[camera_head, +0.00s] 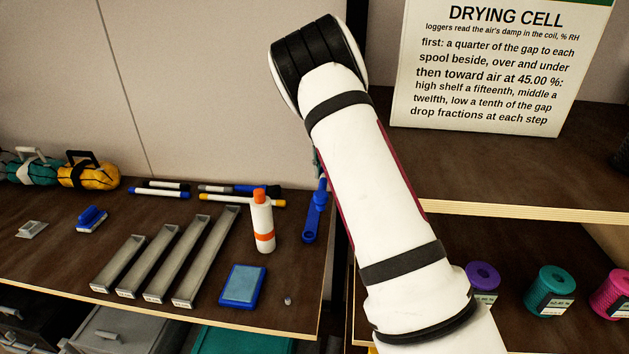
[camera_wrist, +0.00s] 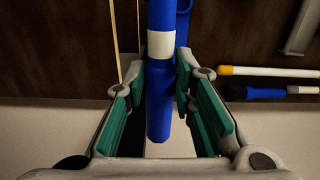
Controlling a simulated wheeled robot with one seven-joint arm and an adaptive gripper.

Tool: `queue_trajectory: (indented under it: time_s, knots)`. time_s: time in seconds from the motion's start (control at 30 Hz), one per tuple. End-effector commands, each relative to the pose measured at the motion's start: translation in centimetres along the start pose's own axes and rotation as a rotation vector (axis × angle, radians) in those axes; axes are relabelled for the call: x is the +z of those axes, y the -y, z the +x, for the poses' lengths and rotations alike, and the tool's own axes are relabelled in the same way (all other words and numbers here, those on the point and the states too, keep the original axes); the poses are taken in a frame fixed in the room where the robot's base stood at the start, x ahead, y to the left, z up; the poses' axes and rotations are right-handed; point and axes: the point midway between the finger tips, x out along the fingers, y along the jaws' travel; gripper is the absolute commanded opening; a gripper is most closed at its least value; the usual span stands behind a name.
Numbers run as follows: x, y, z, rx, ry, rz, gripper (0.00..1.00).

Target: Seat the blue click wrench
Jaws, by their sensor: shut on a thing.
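My gripper (camera_wrist: 161,62) has its two teal-padded fingers closed on the blue click wrench (camera_wrist: 160,95), which has a white band and runs lengthwise between them in the wrist view. Another narrow blue part shows just right of it at the top; I cannot tell whether it belongs to the same wrench. In the head view a blue tool (camera_head: 314,213) with a rounded lower end shows at the right end of the dark bench, left of my arm. My arm hides most of the gripper there. Whether the tool touches the bench is unclear.
A white bottle (camera_head: 262,222) with an orange cap and a blue pad (camera_head: 242,286) stand close left. Several grey trays (camera_head: 181,257) and markers (camera_head: 241,200) lie further left. A shelf (camera_head: 499,207) with spools (camera_head: 551,291) and a sign (camera_head: 498,70) is right.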

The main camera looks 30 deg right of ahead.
Motion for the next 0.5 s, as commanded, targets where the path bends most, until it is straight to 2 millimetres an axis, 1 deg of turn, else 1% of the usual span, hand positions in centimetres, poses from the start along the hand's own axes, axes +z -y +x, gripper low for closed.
queue_trajectory:
  time_s: [0.03, 0.2, 0.37, 0.5]
  knots:
    - [-0.3, 0.3, 0.4, -0.001, 0.0, -0.002, 0.0]
    - [-0.9, 0.7, 1.3, -0.001, 0.0, -0.001, 0.0]
    - [-1.9, 1.3, 2.6, -0.001, 0.0, -0.002, 0.0]
    - [-2.8, 1.9, 4.2, -0.001, 0.0, -0.002, 0.0]
